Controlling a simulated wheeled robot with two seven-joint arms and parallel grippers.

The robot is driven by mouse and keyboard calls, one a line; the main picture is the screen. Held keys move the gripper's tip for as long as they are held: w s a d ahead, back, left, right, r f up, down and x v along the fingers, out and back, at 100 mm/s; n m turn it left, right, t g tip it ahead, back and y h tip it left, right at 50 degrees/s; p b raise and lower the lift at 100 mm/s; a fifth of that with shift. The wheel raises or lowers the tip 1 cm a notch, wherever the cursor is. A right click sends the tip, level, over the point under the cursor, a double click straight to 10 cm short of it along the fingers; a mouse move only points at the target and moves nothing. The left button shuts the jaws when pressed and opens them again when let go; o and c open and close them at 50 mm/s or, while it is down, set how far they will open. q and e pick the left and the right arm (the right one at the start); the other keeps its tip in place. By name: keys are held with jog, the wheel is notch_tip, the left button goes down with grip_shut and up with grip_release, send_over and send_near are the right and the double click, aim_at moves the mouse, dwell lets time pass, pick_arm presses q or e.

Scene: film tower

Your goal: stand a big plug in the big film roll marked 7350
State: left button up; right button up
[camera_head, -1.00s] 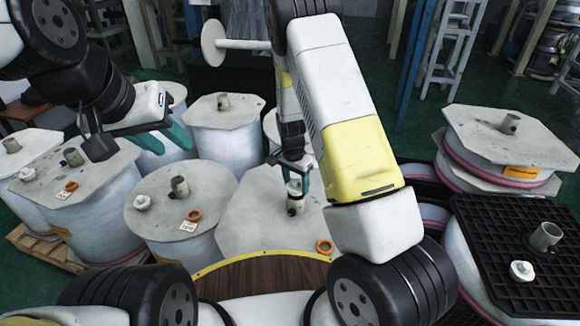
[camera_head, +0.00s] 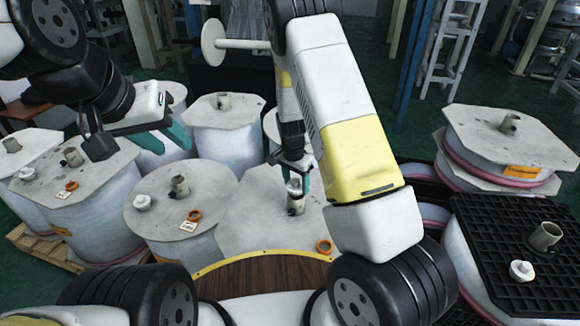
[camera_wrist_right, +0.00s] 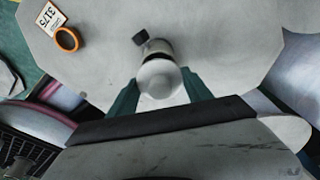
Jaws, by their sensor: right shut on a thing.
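My right gripper (camera_head: 297,174) is shut on a white plug (camera_head: 294,188), directly above the core (camera_head: 296,207) of the octagonal film roll (camera_head: 245,215) in the middle. The plug also shows between the teal fingers in the right wrist view (camera_wrist_right: 159,79), over the top of the core (camera_wrist_right: 158,47). I cannot tell how far the plug sits in the core. A card (camera_wrist_right: 48,17) on this roll's top seems to read 3175, beside an orange ring (camera_wrist_right: 67,39). I cannot read 7350 on any card. My left gripper (camera_head: 165,138) is open and empty over the left rolls.
A round-topped roll (camera_head: 160,215) on the left carries a white plug (camera_head: 142,202), a card and an orange ring. A black grid tray (camera_head: 500,285) on the right holds another white plug (camera_head: 521,271). Several rolls crowd around, with cores standing up. A wooden surface (camera_head: 265,278) is in front.

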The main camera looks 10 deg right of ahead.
jog(key=shift+f, duration=1.4)
jog(key=o, duration=1.4)
jog(key=shift+o, duration=0.2)
jog(key=r, duration=0.7)
jog(key=shift+s+a+r, duration=0.3)
jog(key=shift+r, duration=0.05)
